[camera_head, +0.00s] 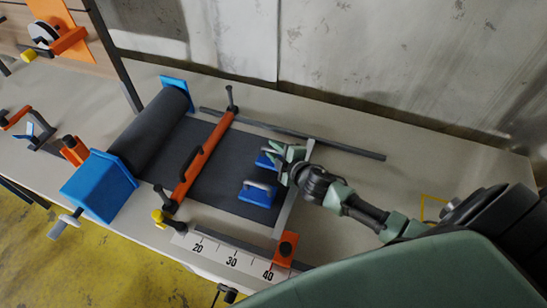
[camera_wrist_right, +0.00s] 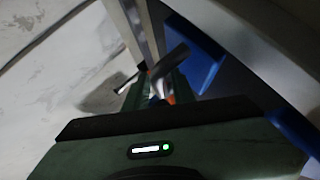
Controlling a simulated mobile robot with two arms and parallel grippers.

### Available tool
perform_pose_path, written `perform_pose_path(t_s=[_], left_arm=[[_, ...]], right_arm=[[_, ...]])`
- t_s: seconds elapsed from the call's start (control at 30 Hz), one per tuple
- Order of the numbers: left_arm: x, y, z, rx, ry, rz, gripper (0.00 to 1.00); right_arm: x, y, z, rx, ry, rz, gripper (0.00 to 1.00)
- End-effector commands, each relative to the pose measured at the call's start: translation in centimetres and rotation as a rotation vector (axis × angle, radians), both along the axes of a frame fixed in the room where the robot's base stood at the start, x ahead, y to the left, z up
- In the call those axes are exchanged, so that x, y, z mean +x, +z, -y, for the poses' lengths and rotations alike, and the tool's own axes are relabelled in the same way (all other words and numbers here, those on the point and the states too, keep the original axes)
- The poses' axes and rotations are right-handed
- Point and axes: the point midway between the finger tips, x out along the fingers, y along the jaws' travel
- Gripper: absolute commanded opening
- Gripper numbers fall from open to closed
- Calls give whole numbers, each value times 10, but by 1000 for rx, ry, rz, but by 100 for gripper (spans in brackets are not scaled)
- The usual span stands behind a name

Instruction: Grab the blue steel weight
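Two blue steel weights with grey handles stand on the dark sheet. The nearer weight (camera_head: 257,195) is in plain view. The farther weight (camera_head: 264,161) is partly hidden by my right gripper (camera_head: 281,156). The gripper's pale green fingers look spread at the farther weight's handle. In the right wrist view, a blue weight (camera_wrist_right: 203,62) is close beyond the fingers. A grey handle (camera_wrist_right: 172,61) shows at the fingertips (camera_wrist_right: 158,88); whether they touch it is unclear. Another blue piece (camera_wrist_right: 294,132) shows at the right edge. My left gripper is out of view.
A dark roll (camera_head: 151,130) sits between blue end blocks (camera_head: 100,187). An orange clamp bar (camera_head: 199,163) crosses the sheet. A grey rod (camera_head: 330,144) lies behind. A ruler strip (camera_head: 232,258) with an orange block (camera_head: 286,249) runs along the front. The table (camera_head: 415,170) is clear at right.

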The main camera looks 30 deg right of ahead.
Motion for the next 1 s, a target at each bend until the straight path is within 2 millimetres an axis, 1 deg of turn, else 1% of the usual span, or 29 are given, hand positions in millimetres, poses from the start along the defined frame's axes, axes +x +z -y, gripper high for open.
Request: perform_pose_path(t_s=[0.03, 0.1, 0.23, 0.27, 0.3, 0.33, 0.37, 0.6, 1.0], left_arm=[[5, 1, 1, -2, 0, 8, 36], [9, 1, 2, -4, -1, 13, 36], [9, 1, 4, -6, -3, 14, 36], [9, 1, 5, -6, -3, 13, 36], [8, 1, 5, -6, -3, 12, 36], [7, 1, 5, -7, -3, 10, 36], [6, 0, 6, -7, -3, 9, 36], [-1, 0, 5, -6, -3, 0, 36], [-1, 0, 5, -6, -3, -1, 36]], right_arm=[[2, 0, 0, 0, 0, 0, 25], [3, -1, 0, 0, 0, 0, 25], [3, -1, 0, 0, 0, 0, 25], [3, -1, 0, 0, 0, 0, 22], [2, -1, 0, 0, 0, 0, 11], [2, -1, 0, 0, 0, 0, 3], [2, -1, 0, 0, 0, 0, 0], [2, -1, 0, 0, 0, 0, 0], [2, -1, 0, 0, 0, -1, 0]])
